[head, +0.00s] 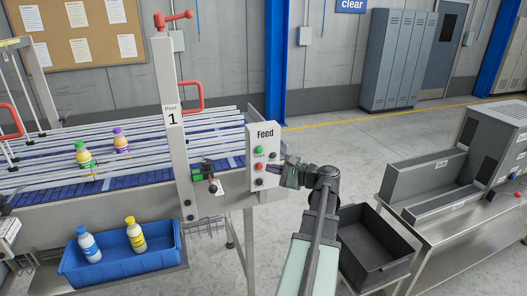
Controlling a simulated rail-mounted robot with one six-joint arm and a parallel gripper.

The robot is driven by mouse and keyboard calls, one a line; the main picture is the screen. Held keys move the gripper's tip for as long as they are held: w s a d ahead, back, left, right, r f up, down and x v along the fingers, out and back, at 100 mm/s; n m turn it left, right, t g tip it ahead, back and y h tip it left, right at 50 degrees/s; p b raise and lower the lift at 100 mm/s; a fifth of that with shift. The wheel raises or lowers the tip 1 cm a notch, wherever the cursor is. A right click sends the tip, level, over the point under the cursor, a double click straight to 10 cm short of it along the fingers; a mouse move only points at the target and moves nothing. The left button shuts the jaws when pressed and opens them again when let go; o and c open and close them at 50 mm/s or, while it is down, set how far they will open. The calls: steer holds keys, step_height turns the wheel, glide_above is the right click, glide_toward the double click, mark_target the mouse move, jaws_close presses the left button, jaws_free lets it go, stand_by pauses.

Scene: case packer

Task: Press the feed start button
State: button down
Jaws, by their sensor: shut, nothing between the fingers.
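The white Feed panel (263,140) stands on the right end of the conveyor, facing me. Its green button (259,150) is at the top, with small lettering under it that I cannot read for certain. A red button (259,167) sits below it, and a small dark control (259,182) is lowest. My gripper (274,169) is shut and empty, at the panel's right edge, level with the red button and lower than the green one. I cannot tell whether its tips touch the panel. The green button is in clear view.
A post marked 1 (172,150) with red handles stands left of the panel. Bottles stand on the conveyor (140,178) and in a blue bin (120,266). A black crate (375,250) and a metal bench (455,230) are at right. The floor behind is clear.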

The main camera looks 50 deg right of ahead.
mark_target(259, 150)
steer(key=w+d, duration=0.1)
steer(key=w, duration=0.1)
steer(key=w+d, duration=0.4)
steer(key=w, duration=0.1)
steer(key=shift+d, duration=0.15)
stand_by(0.3)
steer(key=shift+w, duration=0.1)
stand_by(1.7)
steer(key=shift+w+d+f, duration=0.1)
steer(key=shift+w+d, duration=0.15)
steer(key=shift+w, duration=0.05)
